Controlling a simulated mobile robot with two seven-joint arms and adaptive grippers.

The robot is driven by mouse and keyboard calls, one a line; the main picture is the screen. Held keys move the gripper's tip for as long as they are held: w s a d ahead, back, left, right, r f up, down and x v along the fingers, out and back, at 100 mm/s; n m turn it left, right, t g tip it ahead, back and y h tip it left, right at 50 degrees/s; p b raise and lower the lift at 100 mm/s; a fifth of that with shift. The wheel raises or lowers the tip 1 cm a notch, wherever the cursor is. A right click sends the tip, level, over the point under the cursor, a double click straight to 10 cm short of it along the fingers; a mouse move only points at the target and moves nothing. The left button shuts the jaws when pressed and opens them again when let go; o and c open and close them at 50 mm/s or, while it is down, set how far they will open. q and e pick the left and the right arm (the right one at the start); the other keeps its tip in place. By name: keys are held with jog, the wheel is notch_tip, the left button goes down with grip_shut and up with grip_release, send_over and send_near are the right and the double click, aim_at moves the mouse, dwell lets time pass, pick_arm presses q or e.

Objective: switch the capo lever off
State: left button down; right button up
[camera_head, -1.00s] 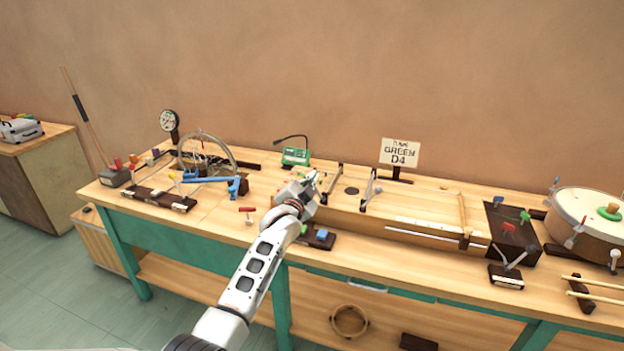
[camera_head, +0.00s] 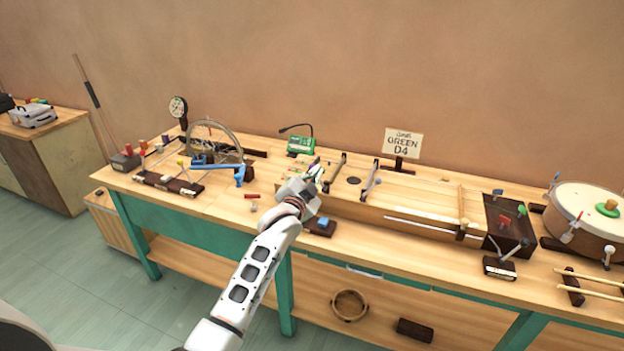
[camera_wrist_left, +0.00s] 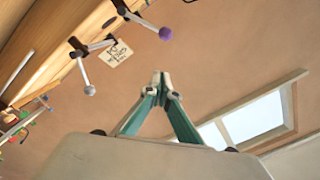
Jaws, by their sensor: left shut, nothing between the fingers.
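A long wooden string box (camera_head: 425,212) lies on the bench. Two lever arms stand at its left part: one nearer my gripper (camera_head: 336,171) and one further right (camera_head: 371,183). The wrist view shows two dark-based levers, one with a grey ball end (camera_wrist_left: 90,90) and one with a purple ball end (camera_wrist_left: 165,33). I cannot tell which is the capo lever. My left gripper (camera_head: 316,174) is above the left end of the box, left of both levers. Its fingers (camera_wrist_left: 160,82) are shut and empty, apart from both ball ends in the wrist view. My right gripper is out of view.
A sign reading "GREEN D4" (camera_head: 403,143) stands behind the box. A green device (camera_head: 300,145) and a blue clamp-like part (camera_head: 222,171) lie left. A dark block with a blue top (camera_head: 320,227) sits below the gripper. A drum (camera_head: 590,212) stands far right.

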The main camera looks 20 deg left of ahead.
pick_arm(q)
jog(key=shift+s+d+r, duration=0.1)
jog(key=shift+s+d, duration=0.05)
jog(key=shift+s, duration=1.95)
jog(key=s+d+f+n+g+h, duration=0.1)
jog(key=s+d+f+n+g, duration=0.15)
jog(key=s+f, duration=1.75)
jog(key=s+f+g, duration=0.1)
jog(key=s+f, duration=0.2)
jog(key=s, duration=0.4)
jog(key=s+d+f+n+g+h, duration=0.1)
jog(key=s+f+g, duration=0.1)
jog(key=s+f, duration=0.2)
jog(key=s+d+f+n+g, duration=0.1)
jog(key=s+f, duration=0.2)
jog(key=s, duration=0.6)
jog(key=shift+s+f, duration=0.25)
jog(key=shift+s, duration=0.1)
